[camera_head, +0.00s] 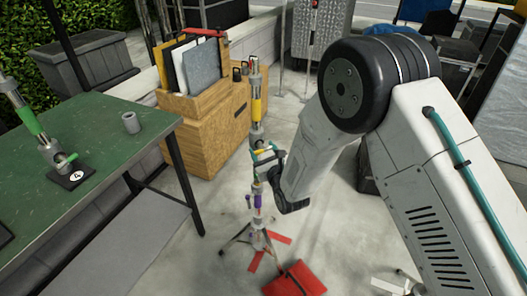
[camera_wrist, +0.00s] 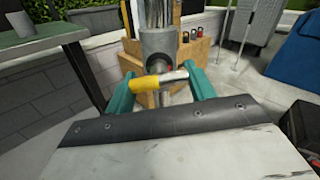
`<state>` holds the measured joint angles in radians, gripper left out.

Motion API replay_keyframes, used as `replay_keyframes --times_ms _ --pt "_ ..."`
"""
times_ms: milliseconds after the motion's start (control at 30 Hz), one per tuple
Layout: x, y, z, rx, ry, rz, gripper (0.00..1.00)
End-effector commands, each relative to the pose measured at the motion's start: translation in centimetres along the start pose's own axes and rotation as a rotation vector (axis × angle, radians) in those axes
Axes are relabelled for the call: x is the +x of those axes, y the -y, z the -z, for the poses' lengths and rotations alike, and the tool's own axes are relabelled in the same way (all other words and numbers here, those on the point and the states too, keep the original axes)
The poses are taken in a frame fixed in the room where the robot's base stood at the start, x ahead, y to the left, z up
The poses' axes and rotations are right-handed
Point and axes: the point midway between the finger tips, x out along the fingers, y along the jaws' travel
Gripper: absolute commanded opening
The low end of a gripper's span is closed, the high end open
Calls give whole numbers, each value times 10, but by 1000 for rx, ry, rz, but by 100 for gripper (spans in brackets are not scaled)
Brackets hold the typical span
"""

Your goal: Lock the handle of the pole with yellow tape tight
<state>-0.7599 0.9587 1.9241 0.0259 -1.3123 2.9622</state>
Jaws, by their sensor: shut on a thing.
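The pole with yellow tape (camera_head: 257,108) stands upright on a tripod in the middle of the head view, with purple tape lower down. My gripper (camera_head: 266,157) is at the pole's joint, below the yellow band. In the wrist view, the handle (camera_wrist: 146,82) has a yellow-taped left part and a bare metal right part. It lies across between the teal fingers of my gripper (camera_wrist: 162,86), which are shut on it. The grey pole collar (camera_wrist: 158,45) is just beyond the handle. How tight the handle is cannot be told.
A green table (camera_head: 100,137) at left holds a green-taped pole (camera_head: 30,122) on a base marked 4 and a grey cup (camera_head: 131,122). A wooden box (camera_head: 200,140) stands behind the pole. A red object (camera_head: 295,279) lies on the floor near the tripod.

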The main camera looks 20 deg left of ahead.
Motion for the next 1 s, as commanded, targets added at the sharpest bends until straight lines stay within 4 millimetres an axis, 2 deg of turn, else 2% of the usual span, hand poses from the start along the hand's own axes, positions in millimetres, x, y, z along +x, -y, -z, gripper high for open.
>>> replay_keyframes --times_ms 233,267,300,333,667,1000 --pt "0 -1 0 -1 0 -2 32" --pt "0 -1 0 -1 0 -2 63" --pt "0 -1 0 -1 0 -2 74" --pt "0 -1 0 -1 0 -1 76" --pt "-4 0 0 -2 -1 -1 76" --pt "-58 -1 0 -2 -1 -2 76"
